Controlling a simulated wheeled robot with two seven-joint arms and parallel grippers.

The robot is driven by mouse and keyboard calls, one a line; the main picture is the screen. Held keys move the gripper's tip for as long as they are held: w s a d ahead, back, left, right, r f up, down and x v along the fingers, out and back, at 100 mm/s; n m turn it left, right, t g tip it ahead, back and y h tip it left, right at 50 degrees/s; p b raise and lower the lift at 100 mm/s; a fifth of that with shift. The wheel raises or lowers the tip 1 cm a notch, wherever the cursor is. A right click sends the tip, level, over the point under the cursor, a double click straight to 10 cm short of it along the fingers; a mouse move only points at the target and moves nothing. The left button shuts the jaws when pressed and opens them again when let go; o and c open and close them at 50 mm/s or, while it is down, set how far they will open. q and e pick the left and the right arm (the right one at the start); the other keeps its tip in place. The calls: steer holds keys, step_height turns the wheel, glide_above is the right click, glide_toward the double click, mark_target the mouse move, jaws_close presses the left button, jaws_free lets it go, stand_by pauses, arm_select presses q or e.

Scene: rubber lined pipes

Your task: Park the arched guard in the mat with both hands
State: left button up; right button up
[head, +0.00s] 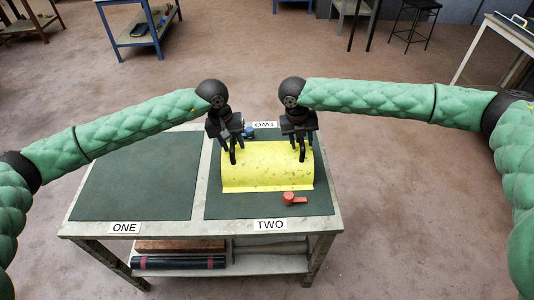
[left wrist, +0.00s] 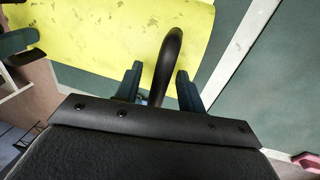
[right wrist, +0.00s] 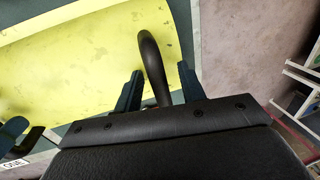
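The yellow arched guard (head: 266,170) sits on the green mat marked TWO (head: 212,200), on the right half of the table. It has a black loop handle near each end. My left gripper (head: 232,146) is at the left handle; in the left wrist view that handle (left wrist: 168,65) stands between the two fingers, with gaps showing. My right gripper (head: 298,142) is at the right handle; in the right wrist view that handle (right wrist: 152,65) stands between the spread fingers, with gaps showing. Both grippers look open. The handles' lower ends are hidden by the grippers.
The left mat, marked ONE (head: 135,178), is bare. A red valve-like part (head: 294,198) lies in front of the guard on mat TWO, and a blue item (head: 249,133) lies behind it. A lower shelf holds a black roll (head: 180,263). Floor around the table is clear.

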arm_select(q)
jaws_close()
arm_select(e)
jaws_close()
stand_by(1.2)
